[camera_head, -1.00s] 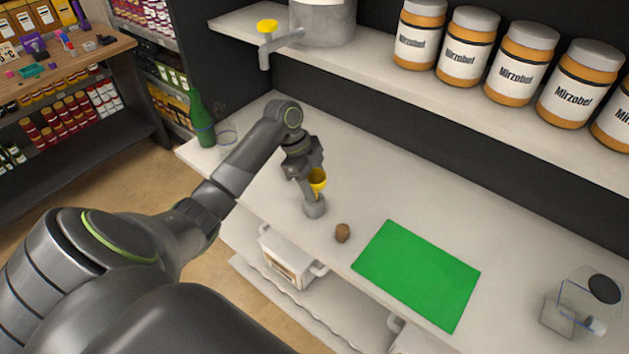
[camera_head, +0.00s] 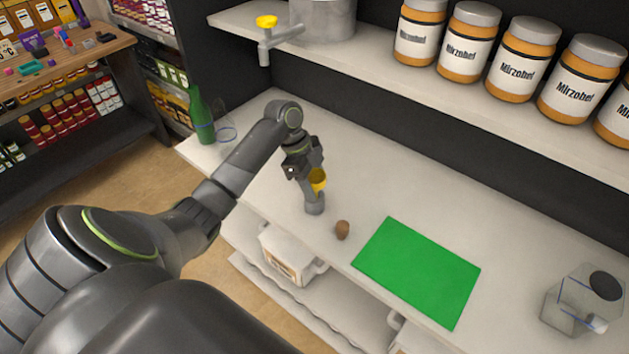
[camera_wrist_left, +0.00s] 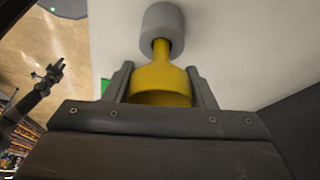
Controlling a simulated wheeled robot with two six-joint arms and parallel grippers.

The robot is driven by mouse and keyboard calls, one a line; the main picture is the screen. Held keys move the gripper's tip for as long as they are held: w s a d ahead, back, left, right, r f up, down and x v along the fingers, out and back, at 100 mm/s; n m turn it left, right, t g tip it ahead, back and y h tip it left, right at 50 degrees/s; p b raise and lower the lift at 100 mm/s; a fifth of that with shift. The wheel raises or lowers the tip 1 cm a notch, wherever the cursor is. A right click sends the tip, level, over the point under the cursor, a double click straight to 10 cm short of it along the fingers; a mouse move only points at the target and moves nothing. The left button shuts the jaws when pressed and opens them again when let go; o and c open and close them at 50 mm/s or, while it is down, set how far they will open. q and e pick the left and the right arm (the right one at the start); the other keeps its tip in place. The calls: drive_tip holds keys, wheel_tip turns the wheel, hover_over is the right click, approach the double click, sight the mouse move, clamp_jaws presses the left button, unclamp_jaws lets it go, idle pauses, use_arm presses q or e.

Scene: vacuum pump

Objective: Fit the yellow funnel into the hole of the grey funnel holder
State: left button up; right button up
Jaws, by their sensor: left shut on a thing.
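My left gripper (camera_head: 307,180) is shut on the yellow funnel (camera_head: 318,179), which shows between its two fingers in the left wrist view (camera_wrist_left: 160,84). The grey funnel holder (camera_head: 314,204) stands on the counter directly below the funnel. In the left wrist view the funnel's narrow spout points at the holder (camera_wrist_left: 162,20) and its tip overlaps the dark hole. How deep the tip sits there cannot be told. My right gripper (camera_wrist_left: 56,70) shows small at the left of the left wrist view, away from the funnel; its jaw state is unclear.
A small brown cork-like piece (camera_head: 342,230) lies right of the holder, with a green mat (camera_head: 417,272) beyond it. A green bottle (camera_head: 200,115) and a clear glass (camera_head: 227,132) stand at the counter's left end. A clear container (camera_head: 580,300) stands far right. A shelf (camera_head: 400,75) runs above.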

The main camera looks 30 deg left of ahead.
use_arm(q)
drive_tip(key=shift+f+b, duration=0.6)
drive_tip(key=shift+f, duration=0.45)
idle(0.7)
drive_tip(key=o, duration=1.1)
drive_tip(key=shift+c, duration=0.2)
drive_tip(key=b+v, duration=0.3)
drive_tip(key=v, duration=1.4)
drive_tip(key=shift+r+b, duration=0.25)
drive_tip(key=shift+b, duration=0.05)
